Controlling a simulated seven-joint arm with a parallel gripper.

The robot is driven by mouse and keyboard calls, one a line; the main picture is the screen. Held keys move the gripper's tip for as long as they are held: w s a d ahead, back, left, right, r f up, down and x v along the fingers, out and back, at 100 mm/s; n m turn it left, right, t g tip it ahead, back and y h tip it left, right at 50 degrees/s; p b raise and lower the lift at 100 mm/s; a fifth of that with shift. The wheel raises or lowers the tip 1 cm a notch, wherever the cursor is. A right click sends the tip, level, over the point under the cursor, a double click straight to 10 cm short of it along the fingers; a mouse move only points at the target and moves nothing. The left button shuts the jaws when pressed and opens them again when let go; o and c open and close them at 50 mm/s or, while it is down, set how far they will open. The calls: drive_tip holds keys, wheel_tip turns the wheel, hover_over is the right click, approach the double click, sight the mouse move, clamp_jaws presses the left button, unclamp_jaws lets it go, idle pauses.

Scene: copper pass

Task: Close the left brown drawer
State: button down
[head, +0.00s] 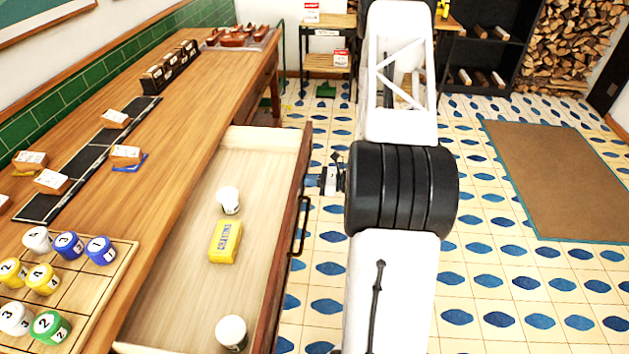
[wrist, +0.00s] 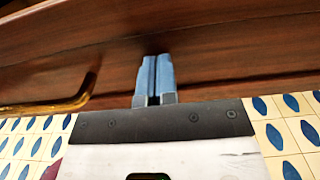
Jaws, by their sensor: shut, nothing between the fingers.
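The brown drawer (head: 284,250) stands pulled out from the wooden counter on the left of the head view. Its pale inside shows, and its dark handle (head: 301,226) is on the front panel. In the wrist view the drawer's brown front (wrist: 230,65) fills the top, with the handle (wrist: 50,106) at the left. My gripper (wrist: 154,72) is shut and empty, its blue fingers side by side and pointing at the front panel. In the head view my gripper (head: 318,180) is just right of the panel, beyond the handle. Whether the tips touch the panel I cannot tell.
The counter (head: 185,150) holds a wooden tray (head: 105,290) of numbered pots and several small boxes. Tiled floor (head: 330,270) is clear right of the drawer; a brown mat (head: 565,180) lies farther right.

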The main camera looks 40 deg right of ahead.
drive_tip(key=shift+w+a, duration=0.1)
drive_tip(key=shift+a, duration=0.05)
idle(0.3)
drive_tip(key=x, duration=3.2)
drive_tip(key=shift+f, duration=0.15)
drive_tip(key=shift+w+a, duration=0.45)
drive_tip(key=shift+w, duration=0.1)
drive_tip(key=shift+w+a, duration=0.1)
hover_over(258, 188)
drive_tip(key=shift+a, duration=0.1)
